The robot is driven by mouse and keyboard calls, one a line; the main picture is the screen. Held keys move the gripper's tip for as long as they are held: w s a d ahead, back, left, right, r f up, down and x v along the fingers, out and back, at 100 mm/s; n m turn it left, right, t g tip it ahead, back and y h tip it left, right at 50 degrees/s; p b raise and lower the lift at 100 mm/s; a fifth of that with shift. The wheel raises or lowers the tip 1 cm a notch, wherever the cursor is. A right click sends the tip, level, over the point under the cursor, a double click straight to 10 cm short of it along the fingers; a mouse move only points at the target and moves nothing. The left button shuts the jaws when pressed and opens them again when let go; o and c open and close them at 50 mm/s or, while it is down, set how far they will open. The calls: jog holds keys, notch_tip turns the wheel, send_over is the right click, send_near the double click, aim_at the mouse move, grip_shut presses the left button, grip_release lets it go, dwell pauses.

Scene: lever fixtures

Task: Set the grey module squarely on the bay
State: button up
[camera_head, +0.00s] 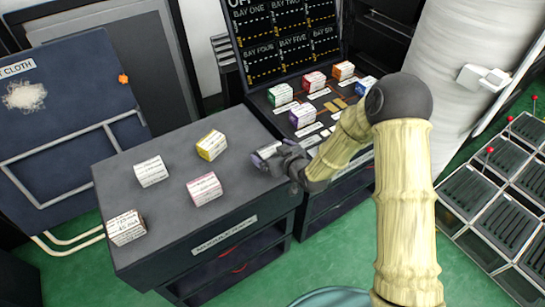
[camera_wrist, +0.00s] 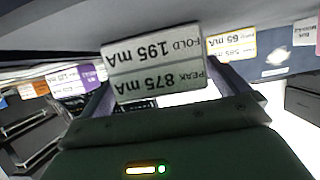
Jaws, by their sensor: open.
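A grey module (camera_wrist: 155,65) with printed labels, reading "FOLD 195 mA" and "PEAK 875 mA", sits between the two fingers of my gripper (camera_wrist: 165,88) in the wrist view. The jaws are open around it; I cannot tell whether either finger touches it. In the head view the module (camera_head: 268,150) is small and partly hidden by my gripper (camera_head: 279,156), at the right edge of the grey worktop (camera_head: 245,205). The bay panel (camera_head: 285,35), lettered BAY ONE to BAY SIX, stands behind a shelf (camera_head: 262,100) of coloured modules. Which bay is meant cannot be told.
White (camera_head: 151,171), yellow (camera_head: 211,145), pink (camera_head: 204,189) and brown (camera_head: 126,228) modules stand on the worktop. Green (camera_head: 280,95), purple (camera_head: 303,115), red (camera_head: 314,82), orange (camera_head: 343,70) and blue (camera_head: 365,85) modules stand on the shelf. Slotted trays (camera_head: 468,190) lie at right.

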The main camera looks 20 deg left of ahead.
aim_at(269, 147)
jog(key=shift+x, duration=0.95)
jog(key=shift+s+a, duration=0.1)
jog(key=shift+s, duration=0.05)
jog(key=c, duration=1.2)
jog(key=shift+o, duration=0.2)
jog(key=shift+w+r, duration=0.2)
jog(key=shift+r, duration=0.3)
jog(key=r+p, duration=0.1)
jog(key=r, duration=0.3)
jog(key=r+p, duration=0.1)
jog(key=r, duration=0.3)
jog(key=shift+s+r, duration=0.25)
jog(key=shift+r, duration=0.3)
